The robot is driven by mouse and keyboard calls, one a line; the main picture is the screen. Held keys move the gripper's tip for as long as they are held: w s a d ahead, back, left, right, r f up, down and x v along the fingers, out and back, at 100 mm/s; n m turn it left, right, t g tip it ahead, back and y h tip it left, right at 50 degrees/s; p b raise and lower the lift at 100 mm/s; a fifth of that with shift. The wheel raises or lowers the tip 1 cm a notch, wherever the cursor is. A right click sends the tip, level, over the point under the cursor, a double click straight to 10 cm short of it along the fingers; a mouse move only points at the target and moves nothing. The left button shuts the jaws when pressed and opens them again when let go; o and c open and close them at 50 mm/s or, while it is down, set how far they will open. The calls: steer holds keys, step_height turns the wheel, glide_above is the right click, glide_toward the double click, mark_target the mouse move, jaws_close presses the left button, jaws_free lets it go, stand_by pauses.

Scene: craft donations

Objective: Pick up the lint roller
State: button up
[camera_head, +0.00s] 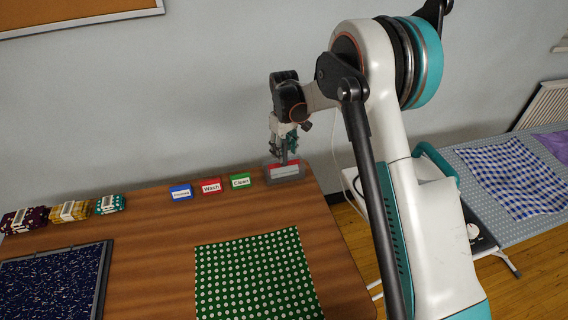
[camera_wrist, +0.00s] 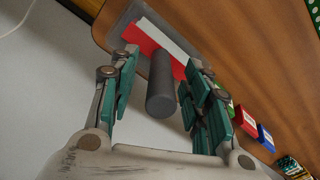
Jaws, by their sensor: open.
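The lint roller shows in the wrist view as a dark grey cylindrical handle (camera_wrist: 161,88), its end towards the camera. It stands over a grey tray (camera_wrist: 113,25) with a red and white inside. In the head view the tray (camera_head: 285,178) sits at the table's back right corner, and my gripper (camera_head: 286,150) is right above it, largely covering the roller. In the wrist view my gripper (camera_wrist: 161,62) is open, with one finger on each side of the handle. Small gaps show between the handle and the fingers. The roller's lower end is hard to make out.
Blue (camera_head: 181,192), red (camera_head: 211,186) and green (camera_head: 240,181) label blocks stand left of the tray. A green dotted cloth (camera_head: 257,277) lies in front. The wall (camera_head: 200,120) is close behind.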

step_height(320, 180, down, 3)
steer(key=shift+r+b, duration=0.15)
steer(key=shift+b, duration=0.15)
steer(key=shift+r, duration=0.1)
steer(key=shift+c, duration=0.6)
jaws_close()
steer(key=shift+r, duration=0.1)
